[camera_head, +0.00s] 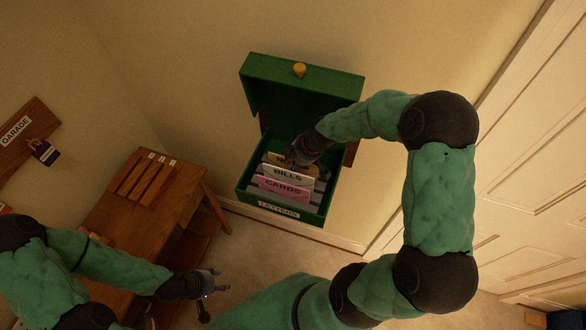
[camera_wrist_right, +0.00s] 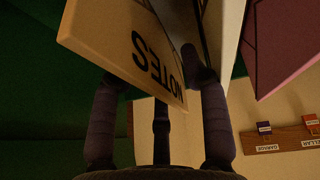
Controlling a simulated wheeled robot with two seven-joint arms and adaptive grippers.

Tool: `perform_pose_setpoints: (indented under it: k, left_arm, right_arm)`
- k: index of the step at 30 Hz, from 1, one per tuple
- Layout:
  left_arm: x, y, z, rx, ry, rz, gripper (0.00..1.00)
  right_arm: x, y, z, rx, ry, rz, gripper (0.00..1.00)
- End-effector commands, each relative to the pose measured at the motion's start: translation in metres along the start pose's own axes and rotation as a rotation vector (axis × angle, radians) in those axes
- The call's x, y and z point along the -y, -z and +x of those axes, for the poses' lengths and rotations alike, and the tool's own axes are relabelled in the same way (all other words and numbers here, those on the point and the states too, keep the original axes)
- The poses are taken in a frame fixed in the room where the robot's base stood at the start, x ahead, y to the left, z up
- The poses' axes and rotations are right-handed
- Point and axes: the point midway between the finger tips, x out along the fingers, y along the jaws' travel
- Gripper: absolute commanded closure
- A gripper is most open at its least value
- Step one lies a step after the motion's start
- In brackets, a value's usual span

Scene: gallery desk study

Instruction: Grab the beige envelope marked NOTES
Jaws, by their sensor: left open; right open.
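The beige envelope marked NOTES (camera_head: 283,159) stands at the back of a row of envelopes in the green LETTERS box (camera_head: 328,206), partly hidden by my right gripper. In the right wrist view the NOTES envelope (camera_wrist_right: 110,42) reaches between the fingers of my right gripper (camera_wrist_right: 150,76). The gripper is open around its edge; whether a finger touches is unclear. In the head view my right gripper (camera_head: 310,148) is inside the box. My left gripper (camera_head: 207,284) is open and empty, low beside the wooden desk.
A white BILLS envelope (camera_head: 288,176) and a pink CARDS envelope (camera_head: 285,188) stand in front of NOTES. The box's green lid (camera_head: 300,87) is raised. The wooden desk (camera_head: 120,218) is at left, with a GARAGE key board (camera_head: 30,120) on the wall.

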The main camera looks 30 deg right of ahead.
Motion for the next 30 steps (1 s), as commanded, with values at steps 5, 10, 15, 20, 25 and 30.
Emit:
perform_pose_setpoints:
  k: [5, 10, 15, 20, 25, 30]
  left_arm:
    - [-0.0001, 0.0000, -0.0002, 0.000, 0.000, 0.000, 0.49]
    - [-0.0001, 0.0000, -0.0002, 0.000, 0.000, 0.000, 0.49]
    - [0.0000, 0.0000, -0.0002, 0.000, 0.000, 0.000, 0.49]
    - [0.0000, 0.0000, -0.0001, 0.000, 0.000, 0.000, 0.49]
    - [-0.0002, 0.0000, -0.0006, 0.000, 0.000, 0.000, 0.49]
    - [-0.0017, -0.0002, -0.0049, 0.000, 0.000, 0.000, 0.49]
  right_arm:
    - [0.0000, 0.0001, -0.0002, 0.000, 0.000, 0.000, 0.55]
    - [0.0001, 0.0001, -0.0001, 0.000, 0.000, 0.000, 1.00]
    - [-0.0007, 0.0001, -0.0003, 0.000, -0.002, 0.000, 1.00]
    - [-0.0015, 0.0002, -0.0006, -0.001, -0.004, -0.001, 1.00]
    - [-0.0022, 0.0004, -0.0011, -0.001, -0.006, -0.001, 1.00]
    - [-0.0031, 0.0015, -0.0037, -0.001, -0.007, -0.001, 1.00]
